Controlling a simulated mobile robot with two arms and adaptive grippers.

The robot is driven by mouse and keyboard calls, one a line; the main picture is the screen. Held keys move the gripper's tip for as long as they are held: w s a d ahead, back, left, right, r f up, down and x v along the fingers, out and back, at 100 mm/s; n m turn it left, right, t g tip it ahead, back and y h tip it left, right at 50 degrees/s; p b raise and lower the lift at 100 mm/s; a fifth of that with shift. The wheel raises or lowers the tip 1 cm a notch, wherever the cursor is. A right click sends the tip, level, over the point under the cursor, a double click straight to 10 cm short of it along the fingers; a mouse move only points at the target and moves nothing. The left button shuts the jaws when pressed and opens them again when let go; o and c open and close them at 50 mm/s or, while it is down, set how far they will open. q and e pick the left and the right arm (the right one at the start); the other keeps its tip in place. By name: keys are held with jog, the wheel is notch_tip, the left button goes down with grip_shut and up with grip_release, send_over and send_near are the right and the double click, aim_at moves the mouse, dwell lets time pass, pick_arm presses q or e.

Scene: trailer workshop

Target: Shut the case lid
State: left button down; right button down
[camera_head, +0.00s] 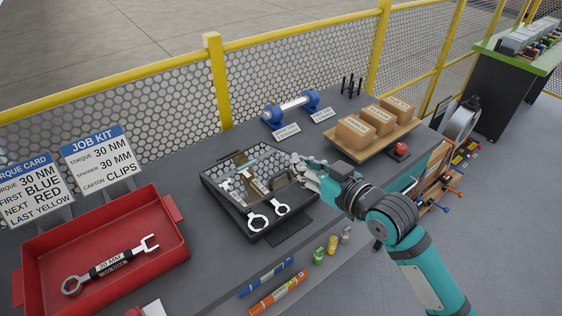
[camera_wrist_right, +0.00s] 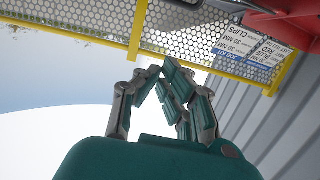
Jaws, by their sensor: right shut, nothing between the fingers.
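The dark case (camera_head: 247,214) lies on the grey bench in the middle of the head view, with its inside exposed. Several small parts and tools show in it, and two silver ring-ended spanners (camera_head: 259,220) lie at its front. I cannot clearly make out the lid's outline or angle. My right gripper (camera_head: 298,165) is at the case's back right edge, its fingers shut and empty. I cannot tell whether it touches the case. The right wrist view shows the closed fingers (camera_wrist_right: 168,75), but not the case. My left gripper is out of view.
A red tray (camera_head: 180,245) with a 30 MM spanner is at left, below two cards (camera_head: 98,153). Boxes on a wooden board (camera_head: 373,150) and a red button (camera_head: 401,149) are at right. Markers (camera_head: 278,294) lie in front. A yellow-railed mesh fence (camera_head: 215,85) runs behind.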

jog(key=p, duration=0.3)
send_over(280, 175)
jog(key=w, duration=0.2)
jog(key=f, duration=0.2)
jog(key=shift+s+f+p, duration=0.3)
jog(key=shift+s+f, duration=0.1)
jog(key=shift+f, duration=0.25)
jog(key=shift+s+f+p, duration=0.3)
jog(key=shift+s+f, duration=0.05)
jog(key=shift+f, duration=0.25)
jog(key=shift+s+d+f, duration=0.15)
jog(key=shift+s+f, duration=0.15)
jog(key=shift+w+f, duration=0.1)
jog(key=shift+f, duration=0.05)
